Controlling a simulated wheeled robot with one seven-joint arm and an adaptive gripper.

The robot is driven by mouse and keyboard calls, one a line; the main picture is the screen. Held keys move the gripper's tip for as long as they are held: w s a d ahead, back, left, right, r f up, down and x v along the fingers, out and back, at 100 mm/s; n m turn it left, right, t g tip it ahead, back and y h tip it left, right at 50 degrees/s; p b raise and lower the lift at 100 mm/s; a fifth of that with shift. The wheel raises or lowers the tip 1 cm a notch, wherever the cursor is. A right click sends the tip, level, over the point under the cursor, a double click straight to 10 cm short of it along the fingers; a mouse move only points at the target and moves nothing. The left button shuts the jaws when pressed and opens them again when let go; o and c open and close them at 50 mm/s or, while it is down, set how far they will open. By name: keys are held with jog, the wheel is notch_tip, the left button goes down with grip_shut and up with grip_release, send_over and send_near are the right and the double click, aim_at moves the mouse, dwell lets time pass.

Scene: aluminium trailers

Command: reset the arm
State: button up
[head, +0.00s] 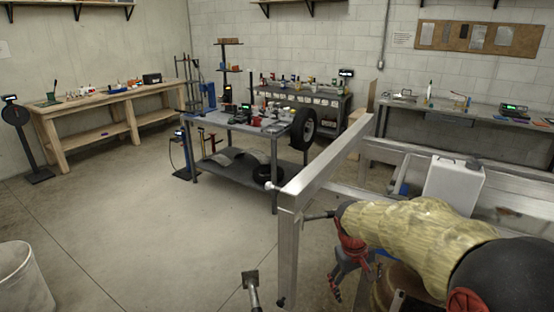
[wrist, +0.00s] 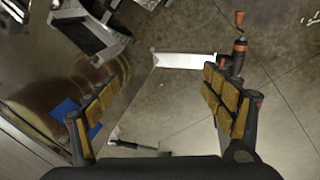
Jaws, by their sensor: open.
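In the wrist view my gripper (wrist: 160,78) is open, with its two yellow-padded fingers wide apart. Nothing is held between them, and concrete floor shows through the gap. In the head view my arm, with a yellowish sleeve and black and red parts, reaches in from the lower right. It lies in front of the aluminium trailer frame (head: 325,168) and hides part of it.
A white container (head: 454,186) stands by the trailer frame near my arm. A grey workbench cart (head: 232,172) with tools and tyres stands mid-room. A wooden bench (head: 98,108) is at the left wall, a white bucket (head: 24,285) at lower left. The floor left of the trailer is mostly clear.

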jog(key=s+a+r+m+t+y+b, duration=0.1)
jog(key=s+r+m+t, duration=0.1)
jog(key=s+r, duration=0.95)
jog(key=s+a+f+t+y+b, duration=0.1)
jog(key=s+a+t, duration=0.1)
jog(key=s, duration=1.2)
jog(key=shift+s+a+m, duration=0.25)
jog(key=shift+s+m, duration=0.1)
jog(key=shift+m, duration=0.05)
jog(key=shift+c, duration=0.8)
